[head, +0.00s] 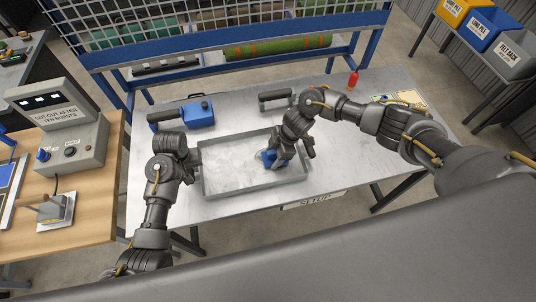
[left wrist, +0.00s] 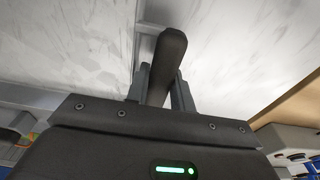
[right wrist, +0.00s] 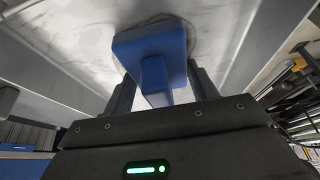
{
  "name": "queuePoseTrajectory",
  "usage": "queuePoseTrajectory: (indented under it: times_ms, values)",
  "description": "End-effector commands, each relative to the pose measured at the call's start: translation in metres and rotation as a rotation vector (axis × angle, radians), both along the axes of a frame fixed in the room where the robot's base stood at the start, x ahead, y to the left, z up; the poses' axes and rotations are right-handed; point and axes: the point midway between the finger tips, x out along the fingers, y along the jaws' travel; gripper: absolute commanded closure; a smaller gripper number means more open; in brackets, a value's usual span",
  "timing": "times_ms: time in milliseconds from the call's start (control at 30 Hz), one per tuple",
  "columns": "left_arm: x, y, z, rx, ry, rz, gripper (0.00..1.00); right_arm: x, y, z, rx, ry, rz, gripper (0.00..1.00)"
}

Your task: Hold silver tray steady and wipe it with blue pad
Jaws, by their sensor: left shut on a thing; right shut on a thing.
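The silver tray (head: 255,188), a shallow rectangle with a low rim, lies flat on the metal table. My left gripper (head: 190,160) is at the tray's left end. It is shut on the dark tray handle (left wrist: 170,50) in the left wrist view, beside the tray's rim. My right gripper (head: 281,150) is over the right part of the tray, shut on the upright grip of the blue pad (head: 267,158). In the right wrist view the blue pad (right wrist: 150,42) appears down on the tray floor, though exact contact is hard to tell. The tray floor shows pale smears.
A blue tool (head: 200,114) and a grey tool (head: 275,99) lie behind the tray. A red bottle (head: 352,79) stands at the back right. A control box (head: 65,140) sits on the wooden bench at left. The table's right part (head: 350,160) is clear.

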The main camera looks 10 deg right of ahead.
Motion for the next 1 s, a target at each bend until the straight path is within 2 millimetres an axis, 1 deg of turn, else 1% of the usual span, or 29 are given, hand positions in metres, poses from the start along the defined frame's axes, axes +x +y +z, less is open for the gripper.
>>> queuePoseTrajectory:
  times_ms: [100,167,200,633,933,1000]
  values:
    - [-0.001,0.001,-0.002,0.001,0.003,0.002,1.00,0.000,-0.012,-0.001,-0.003,0.001,-0.002,0.64]
    - [-0.001,0.001,-0.001,0.001,0.003,0.002,1.00,0.000,-0.017,0.000,-0.004,-0.001,0.000,0.64]
    - [-0.001,0.001,-0.002,0.001,0.003,0.002,1.00,0.000,-0.009,0.000,0.000,0.000,0.003,0.64]
    - [-0.001,0.001,-0.001,0.001,0.003,0.001,1.00,0.000,0.030,-0.001,0.000,0.001,0.000,0.64]
    - [-0.001,0.001,-0.001,0.001,0.003,0.000,1.00,0.030,0.027,-0.001,-0.003,0.000,-0.003,0.64]
    - [-0.001,0.001,-0.001,0.001,0.003,0.000,1.00,0.029,0.019,-0.002,-0.004,0.001,-0.003,0.64]
